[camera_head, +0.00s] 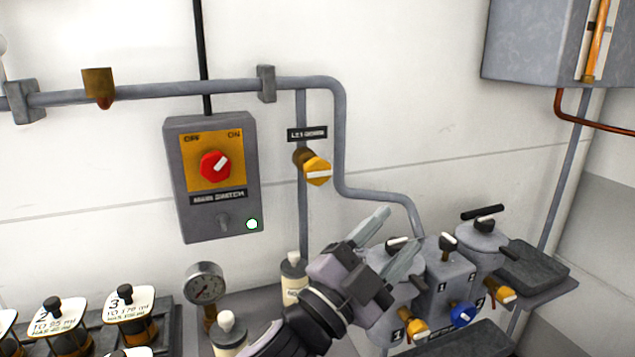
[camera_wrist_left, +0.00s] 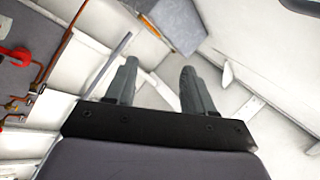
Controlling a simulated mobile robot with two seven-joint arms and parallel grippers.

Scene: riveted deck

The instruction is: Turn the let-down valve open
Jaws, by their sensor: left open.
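The let-down valve is a yellow knob (camera_head: 318,171) with a pale bar across its face, on a brass stem under a black label (camera_head: 307,133) on the wall. It sits on a vertical grey pipe (camera_head: 303,220). My left gripper (camera_head: 388,240) is below and to the right of the knob, apart from it. Its fingers point up and are spread, with nothing between them. In the left wrist view the two fingers (camera_wrist_left: 158,88) are also apart and empty, and the knob does not show there.
A grey switch box (camera_head: 182,225) with a red knob (camera_head: 215,165) and a lit green lamp is left of the valve. Grey canisters (camera_head: 450,275) with yellow and blue knobs stand at lower right, behind my gripper. A pressure gauge (camera_head: 204,284) and bottles stand below.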

